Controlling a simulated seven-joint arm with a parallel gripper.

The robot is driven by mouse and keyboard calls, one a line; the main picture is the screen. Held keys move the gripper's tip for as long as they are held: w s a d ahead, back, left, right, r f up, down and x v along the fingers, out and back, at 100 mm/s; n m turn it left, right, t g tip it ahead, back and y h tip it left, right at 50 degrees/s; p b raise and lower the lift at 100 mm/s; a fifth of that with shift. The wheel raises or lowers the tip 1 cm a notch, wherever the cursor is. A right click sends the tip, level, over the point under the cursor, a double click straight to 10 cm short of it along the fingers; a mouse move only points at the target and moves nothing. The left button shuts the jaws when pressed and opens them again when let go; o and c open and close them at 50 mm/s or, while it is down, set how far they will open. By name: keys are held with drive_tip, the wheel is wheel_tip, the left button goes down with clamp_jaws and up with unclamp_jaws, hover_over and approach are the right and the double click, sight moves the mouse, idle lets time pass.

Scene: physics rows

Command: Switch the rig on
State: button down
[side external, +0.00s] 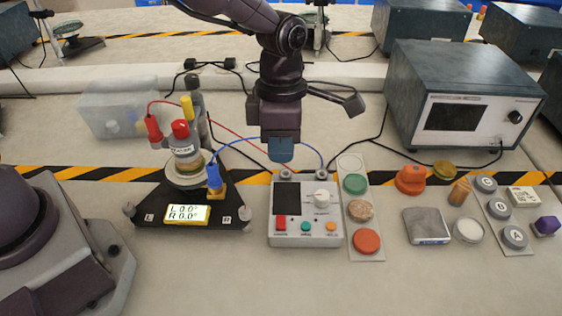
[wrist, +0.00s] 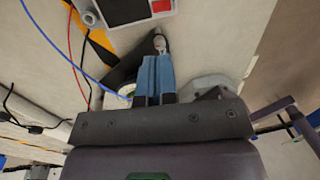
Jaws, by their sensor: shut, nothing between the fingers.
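The rig's control box (side external: 306,222) is light grey, with a dark blank screen (side external: 287,199), a white knob (side external: 322,198), and red, green and orange buttons along its front. The red button (side external: 281,223) is at the front left. My gripper (side external: 281,160) is shut and empty, pointing down above and behind the box's back edge. In the wrist view my blue fingers (wrist: 153,76) are together, and part of the box (wrist: 125,14) shows at the top.
Red and blue wires run from the stand to the back of the box. A tray (side external: 366,250) of coloured discs is close on the right. A power supply (side external: 455,97), a grey block (side external: 426,226) and several small items lie farther right.

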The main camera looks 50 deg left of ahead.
sight(281, 226)
drive_tip(key=shift+r, duration=0.1)
drive_tip(key=shift+s+d, duration=0.45)
drive_tip(key=shift+d, duration=0.05)
drive_tip(key=f, duration=0.8)
drive_tip(key=s+d+f, duration=0.1)
drive_tip(key=f, duration=0.4)
drive_tip(key=shift+s, duration=0.1)
drive_tip(key=shift+d+f, duration=0.1)
drive_tip(key=shift+f, duration=0.35)
